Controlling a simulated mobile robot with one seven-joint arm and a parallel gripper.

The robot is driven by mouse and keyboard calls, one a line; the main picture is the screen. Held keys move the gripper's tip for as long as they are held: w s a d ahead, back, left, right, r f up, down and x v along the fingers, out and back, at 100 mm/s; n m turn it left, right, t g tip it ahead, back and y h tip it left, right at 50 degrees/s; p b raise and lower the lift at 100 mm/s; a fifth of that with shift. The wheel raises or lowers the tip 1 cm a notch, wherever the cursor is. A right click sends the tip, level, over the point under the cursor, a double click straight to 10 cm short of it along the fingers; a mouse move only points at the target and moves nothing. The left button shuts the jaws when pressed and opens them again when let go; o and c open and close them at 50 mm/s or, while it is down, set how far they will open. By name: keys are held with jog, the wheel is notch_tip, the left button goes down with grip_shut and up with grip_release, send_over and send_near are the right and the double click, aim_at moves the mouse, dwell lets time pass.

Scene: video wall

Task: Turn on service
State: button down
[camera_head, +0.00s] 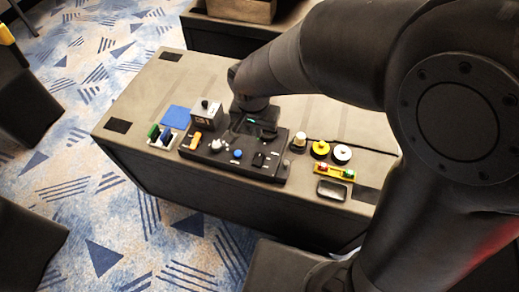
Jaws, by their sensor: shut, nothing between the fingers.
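A black control panel (228,166) lies on the grey table and carries several small controls. No label is legible, so I cannot tell which control is the service one. My gripper (243,124) is shut and empty, pointing down at the back middle part of the panel. I cannot tell whether it touches the panel. My wrist hides part of the panel's back edge.
Right are yellow (320,149) and white (342,153) round pieces, a yellow bar (335,169) and a tray (331,190).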

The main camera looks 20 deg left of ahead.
aim_at(260, 155)
jog(key=f, duration=0.4)
jog(key=w+f, duration=0.1)
jog(key=f, duration=0.4)
jog(key=w+f, duration=0.1)
jog(key=f, duration=0.4)
jog(key=shift+w, duration=0.1)
jog(key=shift+w+f+g, duration=0.15)
jog(key=shift+g, duration=0.15)
dwell(0.4)
jog(key=shift+s, duration=0.85)
jog(key=shift+r, duration=0.25)
